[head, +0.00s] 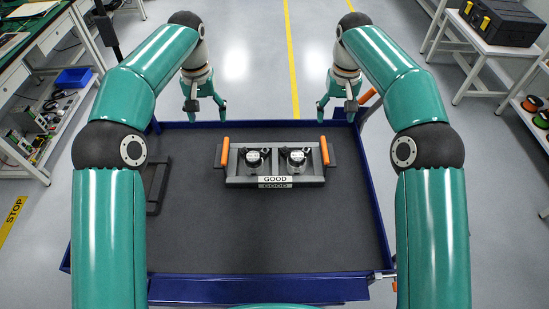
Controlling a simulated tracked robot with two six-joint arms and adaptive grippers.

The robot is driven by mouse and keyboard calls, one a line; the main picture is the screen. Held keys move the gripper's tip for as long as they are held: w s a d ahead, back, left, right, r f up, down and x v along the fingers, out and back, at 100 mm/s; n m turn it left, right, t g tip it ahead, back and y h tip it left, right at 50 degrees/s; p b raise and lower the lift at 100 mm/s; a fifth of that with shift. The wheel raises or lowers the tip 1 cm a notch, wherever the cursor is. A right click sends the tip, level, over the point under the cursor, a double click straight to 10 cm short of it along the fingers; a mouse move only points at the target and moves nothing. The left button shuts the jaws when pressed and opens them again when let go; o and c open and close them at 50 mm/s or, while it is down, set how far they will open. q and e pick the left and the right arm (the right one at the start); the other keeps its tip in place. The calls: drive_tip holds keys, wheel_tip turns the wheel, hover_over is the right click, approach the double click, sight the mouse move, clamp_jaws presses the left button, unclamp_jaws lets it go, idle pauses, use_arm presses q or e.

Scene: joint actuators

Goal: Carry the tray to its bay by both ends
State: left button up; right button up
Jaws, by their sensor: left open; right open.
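The tray (238,178) is dark grey with an orange handle at each end and a "GOOD" label on its front. Two dark and silver actuators (256,160) sit in it side by side. It rests on the dark surface of the blue-rimmed cart (260,230), towards the back. My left gripper (205,115) is open and empty near the cart's back edge, behind and left of the left handle (225,151). My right gripper (337,117) is open and empty near the back edge, behind and right of the right handle (324,150). Neither touches the tray.
A dark rectangular frame (157,187) lies on the cart at the left, partly hidden by my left arm. The cart's front half is clear. A workbench with a blue bin (73,78) stands at left; a table with a black case (503,20) stands at right.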

use_arm(q)
drive_tip(key=d, duration=0.1)
use_arm(e)
drive_tip(key=d, duration=0.1)
use_arm(q)
approach(220, 155)
wheel_tip(220, 155, down, 10)
drive_tip(key=shift+d+r, duration=0.15)
drive_tip(key=shift+r, duration=0.05)
use_arm(e)
approach(330, 155)
wheel_tip(330, 155, down, 10)
drive_tip(key=shift+a+f, duration=0.1)
drive_tip(key=shift+a, duration=0.05)
use_arm(q)
drive_tip(key=c, duration=1.2)
use_arm(e)
drive_tip(key=c, duration=1.2)
use_arm(q)
clamp_jaws()
use_arm(e)
clamp_jaws()
use_arm(q)
drive_tip(key=shift+w+r, duration=0.1)
use_arm(e)
drive_tip(key=shift+r, duration=0.2)
